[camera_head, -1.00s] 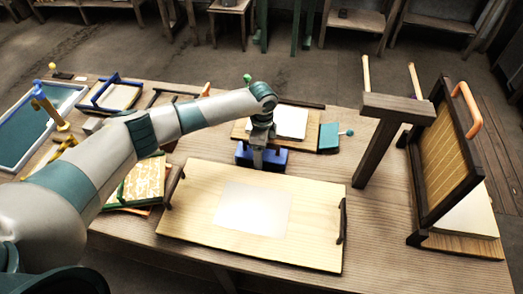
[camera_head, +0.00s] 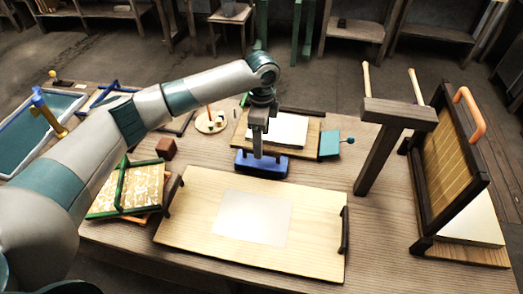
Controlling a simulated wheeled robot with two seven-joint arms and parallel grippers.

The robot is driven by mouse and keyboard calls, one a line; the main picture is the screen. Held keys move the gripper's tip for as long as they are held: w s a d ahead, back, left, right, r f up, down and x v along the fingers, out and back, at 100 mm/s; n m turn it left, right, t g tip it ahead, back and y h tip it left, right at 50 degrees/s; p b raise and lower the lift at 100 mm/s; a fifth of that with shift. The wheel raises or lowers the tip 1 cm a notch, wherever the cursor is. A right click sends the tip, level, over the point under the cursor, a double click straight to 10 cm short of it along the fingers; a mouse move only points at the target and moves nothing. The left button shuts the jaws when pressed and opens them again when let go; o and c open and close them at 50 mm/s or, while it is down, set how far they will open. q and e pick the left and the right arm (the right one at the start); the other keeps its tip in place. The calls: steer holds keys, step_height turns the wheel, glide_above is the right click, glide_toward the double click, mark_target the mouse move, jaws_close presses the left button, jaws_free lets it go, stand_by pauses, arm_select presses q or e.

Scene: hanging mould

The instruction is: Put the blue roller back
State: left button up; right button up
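A low blue block-like piece (camera_head: 262,166) sits on the table between the pale wooden board and the white sheet stack; I cannot tell whether it is the roller or a rest. My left gripper (camera_head: 258,153) points straight down just above and behind it, with the fingertips overlapping its top edge in the picture. The fingers are seen edge-on, so their gap is hidden. My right gripper is out of view.
The wooden board (camera_head: 190,230) with a pale sheet lies in front. A white stack (camera_head: 277,130) and teal block (camera_head: 329,144) lie behind. A dark wooden post (camera_head: 377,155) and upright framed screen (camera_head: 450,165) stand right. A green-framed piece (camera_head: 125,190) lies left.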

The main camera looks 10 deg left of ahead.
arm_select(q)
steer(key=shift+r, duration=1.5)
